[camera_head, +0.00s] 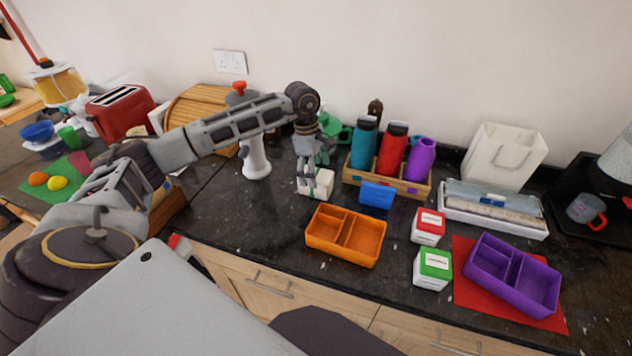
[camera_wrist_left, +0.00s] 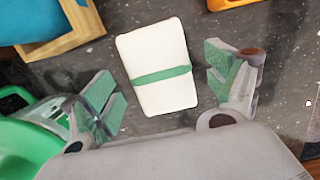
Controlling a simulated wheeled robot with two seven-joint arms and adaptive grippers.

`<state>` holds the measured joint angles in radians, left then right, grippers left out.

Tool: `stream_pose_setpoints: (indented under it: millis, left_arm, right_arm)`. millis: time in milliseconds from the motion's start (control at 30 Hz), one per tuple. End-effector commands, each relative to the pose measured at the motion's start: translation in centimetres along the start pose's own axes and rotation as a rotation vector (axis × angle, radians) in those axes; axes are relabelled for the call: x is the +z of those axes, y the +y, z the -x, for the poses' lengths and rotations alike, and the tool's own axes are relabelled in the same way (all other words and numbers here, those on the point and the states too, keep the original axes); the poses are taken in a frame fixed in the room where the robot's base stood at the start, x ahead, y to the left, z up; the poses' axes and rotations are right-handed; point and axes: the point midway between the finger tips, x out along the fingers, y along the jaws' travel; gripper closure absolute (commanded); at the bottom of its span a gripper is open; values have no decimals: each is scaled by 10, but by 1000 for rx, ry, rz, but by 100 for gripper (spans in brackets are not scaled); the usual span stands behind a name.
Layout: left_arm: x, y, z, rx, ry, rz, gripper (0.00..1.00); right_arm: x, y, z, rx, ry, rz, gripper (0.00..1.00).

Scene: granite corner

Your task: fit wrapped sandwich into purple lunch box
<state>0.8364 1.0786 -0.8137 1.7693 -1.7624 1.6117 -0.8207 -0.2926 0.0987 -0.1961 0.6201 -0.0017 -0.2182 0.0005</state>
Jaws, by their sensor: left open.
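The wrapped sandwich (camera_head: 323,184) is a white block lying on the dark counter, left of the bottle crate. In the left wrist view the sandwich (camera_wrist_left: 158,62) shows a green band across it. My left gripper (camera_head: 312,183) is over the sandwich, pointing down. In the left wrist view my left gripper (camera_wrist_left: 168,98) is open, with one finger to each side of the sandwich and neither touching it. The purple lunch box (camera_head: 513,275) stands at the right on a red mat (camera_head: 466,290). It has compartments and looks empty. My right gripper is not in view.
An orange divided box (camera_head: 346,236) stands between the sandwich and the purple box. A blue block (camera_head: 377,194), a red-and-white box (camera_head: 428,227) and a green-and-white box (camera_head: 432,268) stand nearby. A wooden crate (camera_head: 407,190) with bottles is behind.

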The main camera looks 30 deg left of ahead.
Motion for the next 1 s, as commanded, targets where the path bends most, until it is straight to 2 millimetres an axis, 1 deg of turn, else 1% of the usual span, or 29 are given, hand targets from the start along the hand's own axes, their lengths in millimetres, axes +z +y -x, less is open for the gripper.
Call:
stream_pose_setpoints:
  millis: [100,200,600,667,1000]
  left_arm:
    - [0,0,-8,0,-1,0,12]
    - [0,0,-10,1,-1,0,12]
    - [0,0,-10,1,-1,0,12]
    - [0,0,-10,1,-1,0,19]
    - [0,0,-10,1,-1,0,63]
  right_arm:
    - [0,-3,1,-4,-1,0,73]
    - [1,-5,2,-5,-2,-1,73]
    - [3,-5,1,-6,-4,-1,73]
    - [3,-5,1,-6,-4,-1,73]
    - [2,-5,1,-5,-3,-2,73]
